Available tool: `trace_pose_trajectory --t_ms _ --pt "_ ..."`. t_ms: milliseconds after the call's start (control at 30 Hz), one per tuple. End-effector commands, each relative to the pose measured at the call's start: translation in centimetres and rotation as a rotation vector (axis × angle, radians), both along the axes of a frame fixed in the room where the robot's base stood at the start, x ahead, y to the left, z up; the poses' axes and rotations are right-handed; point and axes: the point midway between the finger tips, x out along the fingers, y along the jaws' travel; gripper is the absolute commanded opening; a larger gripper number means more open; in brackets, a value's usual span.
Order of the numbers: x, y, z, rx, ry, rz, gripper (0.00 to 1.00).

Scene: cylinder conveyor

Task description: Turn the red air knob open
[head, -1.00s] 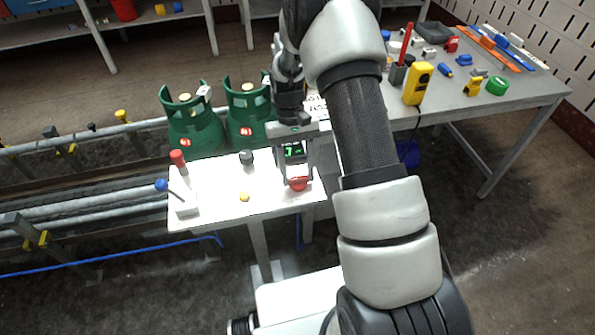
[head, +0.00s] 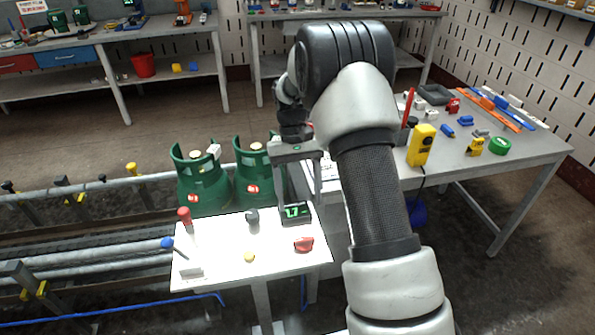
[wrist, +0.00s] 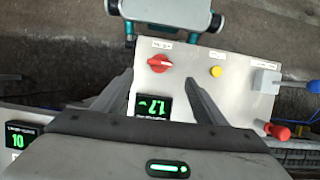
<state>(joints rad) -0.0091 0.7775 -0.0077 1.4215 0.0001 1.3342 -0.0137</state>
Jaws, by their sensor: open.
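The red knob (head: 304,244) sits at the front right of the white control panel (head: 225,275). In the wrist view the red knob (wrist: 159,63) has a white bar or mark across it and lies just beyond my fingertips. My gripper (head: 299,195) is open and empty, raised above the panel behind the knob and not touching it. In the wrist view my gripper (wrist: 159,78) shows its two fingers spread apart. The display (head: 296,212) partly shows behind a finger in the head view.
A cluttered workbench (head: 520,165) is at right.

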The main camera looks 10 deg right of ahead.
Motion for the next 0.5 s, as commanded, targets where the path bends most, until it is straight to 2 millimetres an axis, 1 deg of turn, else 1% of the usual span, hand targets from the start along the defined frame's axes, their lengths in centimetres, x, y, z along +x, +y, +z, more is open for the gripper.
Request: trace_pose_trajectory --t_ms 33,200,333,500 --pt "0.6 0.0 1.3 0.0 -0.004 0.0 0.66" --pt "1.8 0.0 4.2 0.0 -0.003 0.0 0.66" --pt "2.3 0.0 5.4 0.0 -0.001 0.0 0.66" --pt "2.5 0.0 6.0 0.0 0.0 0.001 0.66"
